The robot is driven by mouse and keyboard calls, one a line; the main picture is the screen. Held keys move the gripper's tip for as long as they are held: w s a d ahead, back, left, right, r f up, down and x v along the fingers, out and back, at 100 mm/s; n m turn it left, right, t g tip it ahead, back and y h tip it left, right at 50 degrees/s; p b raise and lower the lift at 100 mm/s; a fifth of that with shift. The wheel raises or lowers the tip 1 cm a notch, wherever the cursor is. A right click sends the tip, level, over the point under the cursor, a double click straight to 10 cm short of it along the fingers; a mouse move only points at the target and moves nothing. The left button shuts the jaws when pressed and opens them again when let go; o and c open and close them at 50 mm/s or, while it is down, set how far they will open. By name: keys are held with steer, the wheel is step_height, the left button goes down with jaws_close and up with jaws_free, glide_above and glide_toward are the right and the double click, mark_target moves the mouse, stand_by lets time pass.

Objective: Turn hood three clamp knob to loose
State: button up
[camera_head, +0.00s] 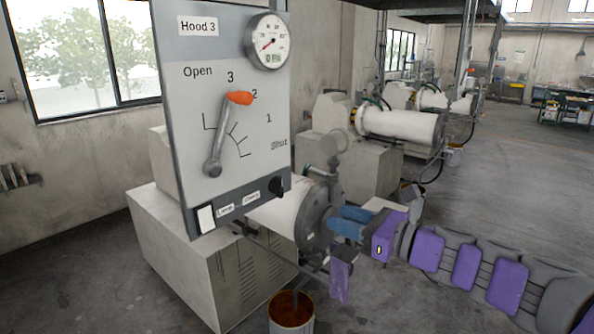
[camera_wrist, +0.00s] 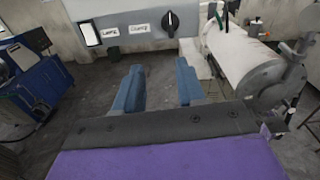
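The Hood 3 panel (camera_head: 215,110) stands upright at the left of the head view. Its black clamp knob (camera_head: 277,187) sits at the right end of the lower dark strip. In the wrist view the knob (camera_wrist: 171,22) is at the top, right of the Clamp label (camera_wrist: 141,27), with a pale mark running about vertically. My gripper (camera_head: 336,219) is to the right of and below the knob in the head view. In the wrist view my gripper (camera_wrist: 158,78) has its two blue fingers wide apart, with nothing between them. It is apart from the knob.
A white rocker (camera_head: 206,218) and Lamp label are left on the strip. A lever with an orange grip (camera_head: 238,98) and a gauge (camera_head: 267,42) are above. A white mill drum (camera_head: 280,218) is behind the panel. A bucket (camera_head: 291,312) stands on the floor below.

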steer(key=w+d+m, duration=0.1)
steer(key=w, duration=0.1)
glide_toward(283, 187)
steer(key=shift+t, duration=0.3)
steer(key=x, duration=0.8)
steer(key=shift+a+f, duration=0.1)
steer(key=shift+a, duration=0.3)
steer(key=shift+d, duration=0.1)
steer(key=shift+c, duration=0.3)
jaws_close()
